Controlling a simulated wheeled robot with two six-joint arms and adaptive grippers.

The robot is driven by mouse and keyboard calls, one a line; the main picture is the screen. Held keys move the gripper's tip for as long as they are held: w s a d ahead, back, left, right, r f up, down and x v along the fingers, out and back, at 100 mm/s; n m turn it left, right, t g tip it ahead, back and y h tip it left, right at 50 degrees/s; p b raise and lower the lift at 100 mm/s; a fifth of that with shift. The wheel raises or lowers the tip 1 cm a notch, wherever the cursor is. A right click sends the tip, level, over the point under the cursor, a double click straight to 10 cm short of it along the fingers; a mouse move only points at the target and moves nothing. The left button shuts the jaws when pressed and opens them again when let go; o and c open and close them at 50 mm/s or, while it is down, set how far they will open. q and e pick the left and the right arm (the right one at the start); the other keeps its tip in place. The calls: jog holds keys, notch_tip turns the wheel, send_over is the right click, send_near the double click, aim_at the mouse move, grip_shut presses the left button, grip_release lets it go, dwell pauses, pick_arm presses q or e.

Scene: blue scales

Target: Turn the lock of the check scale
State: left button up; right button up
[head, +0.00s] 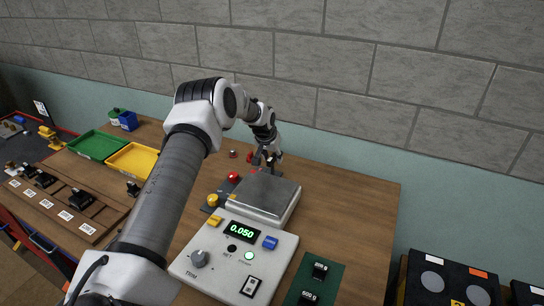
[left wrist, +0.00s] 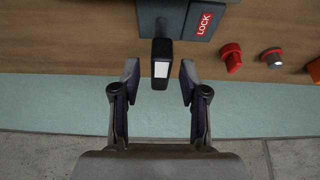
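The check scale (head: 235,254) has a square metal pan (head: 263,194) and a green display reading 0.050. In the left wrist view a red LOCK label (left wrist: 204,19) is on a dark grey block. Beside it a black lock lever (left wrist: 161,64) with a white face sticks out toward me. My left gripper (head: 268,158) is behind the pan in the head view. In the left wrist view the left gripper (left wrist: 159,78) is open, with the lever between its fingertips and gaps on both sides. My right gripper is not in view.
Green (head: 95,144) and yellow (head: 132,160) trays stand at left.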

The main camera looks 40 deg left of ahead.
pick_arm(q)
jog(key=v, duration=1.2)
